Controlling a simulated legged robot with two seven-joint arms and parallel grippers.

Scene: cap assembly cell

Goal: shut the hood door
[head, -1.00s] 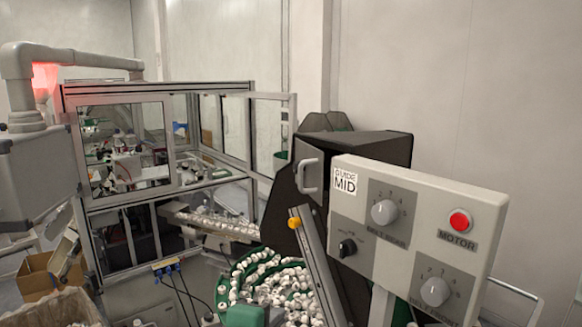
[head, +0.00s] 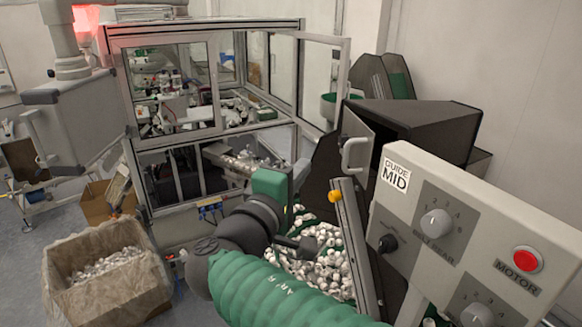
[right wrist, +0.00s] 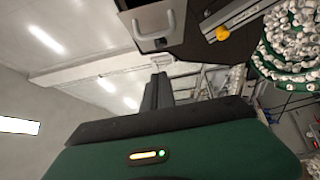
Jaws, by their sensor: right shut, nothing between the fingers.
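The dark hood (head: 430,122) stands right of centre in the head view. Its small grey door (head: 356,140) with a pale bar handle (head: 350,153) stands out at an angle from the hood's left side, looking open. The door and handle also show at the top of the right wrist view (right wrist: 158,22). My right gripper (right wrist: 157,88) is shut and empty, with a gap between it and the handle. In the head view its green hand body (head: 270,185) is left of and below the door; the fingertips are hard to make out. My left gripper is not in view.
A control panel (head: 470,225) with knobs and a red motor button stands at right, close to my arm. A slanted rail with an orange knob (head: 335,196) and a bowl of white caps (head: 325,235) lie below the door. A glass enclosure (head: 170,90) stands behind.

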